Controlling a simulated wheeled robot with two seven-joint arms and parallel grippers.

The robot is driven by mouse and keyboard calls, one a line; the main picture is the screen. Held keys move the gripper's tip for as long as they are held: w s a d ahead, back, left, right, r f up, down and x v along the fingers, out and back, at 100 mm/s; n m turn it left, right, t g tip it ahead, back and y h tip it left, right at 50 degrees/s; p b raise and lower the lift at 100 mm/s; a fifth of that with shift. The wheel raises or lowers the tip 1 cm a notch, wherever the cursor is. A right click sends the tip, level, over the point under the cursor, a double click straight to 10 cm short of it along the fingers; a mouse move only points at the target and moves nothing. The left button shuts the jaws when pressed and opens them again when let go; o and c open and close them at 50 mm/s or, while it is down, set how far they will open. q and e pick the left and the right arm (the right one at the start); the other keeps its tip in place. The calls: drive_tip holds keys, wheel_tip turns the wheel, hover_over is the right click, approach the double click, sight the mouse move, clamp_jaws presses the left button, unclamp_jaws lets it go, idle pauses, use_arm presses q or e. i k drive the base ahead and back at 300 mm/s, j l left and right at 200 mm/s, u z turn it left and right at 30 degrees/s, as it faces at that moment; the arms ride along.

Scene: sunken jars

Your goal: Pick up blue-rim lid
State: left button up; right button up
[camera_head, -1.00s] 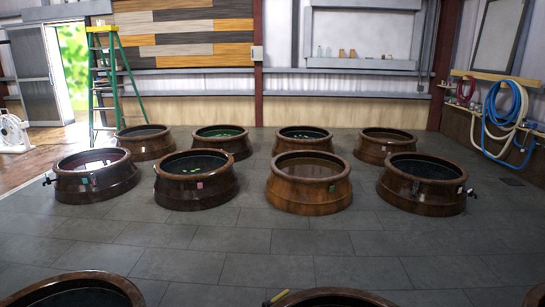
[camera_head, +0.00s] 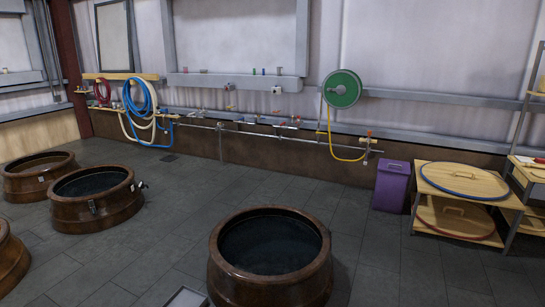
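The blue-rim lid (camera_head: 463,181) is a round wooden lid with a blue edge and a bar handle on top. It lies flat on the upper shelf of a low wooden rack (camera_head: 427,188) at the right of the head view. A similar lid with a red rim (camera_head: 455,217) lies on the shelf below it. Neither of my grippers shows in the head view.
A large brown jar (camera_head: 221,275) with dark contents stands in the floor at the front centre, and several more stand at the left. A purple bin (camera_head: 391,187) is beside the rack. Grey floor (camera_head: 365,268) is clear between the front jar and the rack.

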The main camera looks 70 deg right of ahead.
sight(462, 179)
drive_tip(key=z, duration=3.55)
drive_tip(key=i+z, duration=0.2)
drive_tip(key=i, duration=3.8)
drive_tip(key=j+u, duration=0.05)
